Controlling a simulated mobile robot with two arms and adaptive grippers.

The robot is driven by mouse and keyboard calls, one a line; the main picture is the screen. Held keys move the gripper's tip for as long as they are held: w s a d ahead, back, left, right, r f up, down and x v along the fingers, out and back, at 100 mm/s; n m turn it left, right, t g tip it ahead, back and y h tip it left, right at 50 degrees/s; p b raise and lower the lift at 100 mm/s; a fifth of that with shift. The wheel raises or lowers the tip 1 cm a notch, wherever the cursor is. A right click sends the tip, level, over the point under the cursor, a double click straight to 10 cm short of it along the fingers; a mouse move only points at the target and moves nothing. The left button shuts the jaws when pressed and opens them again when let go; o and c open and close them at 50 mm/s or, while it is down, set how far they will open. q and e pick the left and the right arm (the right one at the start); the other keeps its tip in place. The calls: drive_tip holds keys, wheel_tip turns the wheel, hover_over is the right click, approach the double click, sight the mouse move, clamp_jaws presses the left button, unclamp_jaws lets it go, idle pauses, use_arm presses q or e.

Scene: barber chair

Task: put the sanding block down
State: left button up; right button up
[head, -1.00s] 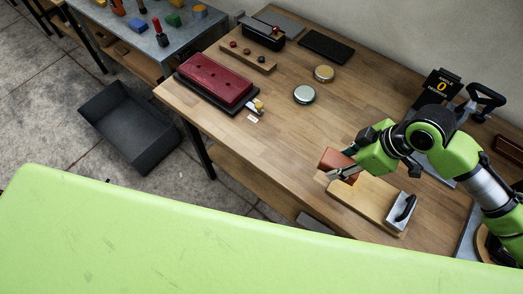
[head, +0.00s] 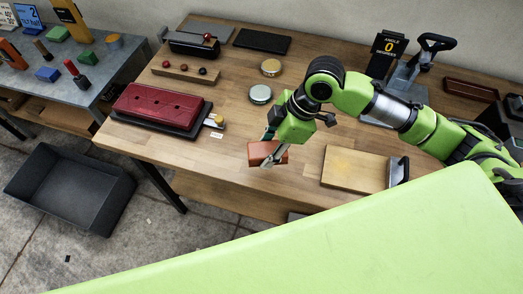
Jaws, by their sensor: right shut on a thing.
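The sanding block, a reddish-brown block (head: 260,153), is in my right gripper (head: 270,150) in the head view. The right gripper points down and is shut on the block, its fingers covering part of it. The block is over the wooden workbench (head: 225,140) near its front edge, left of the light wooden board (head: 352,170). I cannot tell whether it touches the bench top. My left gripper is not in view.
A red block on a black base (head: 160,107) lies to the left, with a small tag beside it. Two round tins, one silver-green (head: 260,94) and one yellow (head: 271,67), stand behind the gripper. A handled metal tool (head: 398,171) is at the board's right end. Bare bench surrounds the block.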

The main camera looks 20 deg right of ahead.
sight(262, 148)
drive_tip(key=w+f, duration=0.3)
drive_tip(key=f, duration=0.1)
drive_tip(key=shift+w+f+p, duration=0.35)
drive_tip(key=shift+f, duration=0.05)
wheel_tip(262, 148, down, 3)
drive_tip(key=shift+r+p, duration=0.1)
drive_tip(key=shift+p, duration=0.6)
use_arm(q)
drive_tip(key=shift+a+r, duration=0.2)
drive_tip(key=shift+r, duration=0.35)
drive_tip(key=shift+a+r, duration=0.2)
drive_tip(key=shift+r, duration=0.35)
use_arm(e)
drive_tip(key=shift+f, duration=0.4)
drive_tip(key=shift+s+f, duration=0.25)
drive_tip(key=o, duration=1.1)
drive_tip(key=shift+s+f, duration=0.15)
drive_tip(key=shift+f, duration=0.05)
drive_tip(key=shift+c, duration=0.2)
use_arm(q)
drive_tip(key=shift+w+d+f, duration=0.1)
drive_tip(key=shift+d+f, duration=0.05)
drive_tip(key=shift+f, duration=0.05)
use_arm(e)
drive_tip(key=shift+f, duration=0.15)
drive_tip(key=shift+w, duration=0.2)
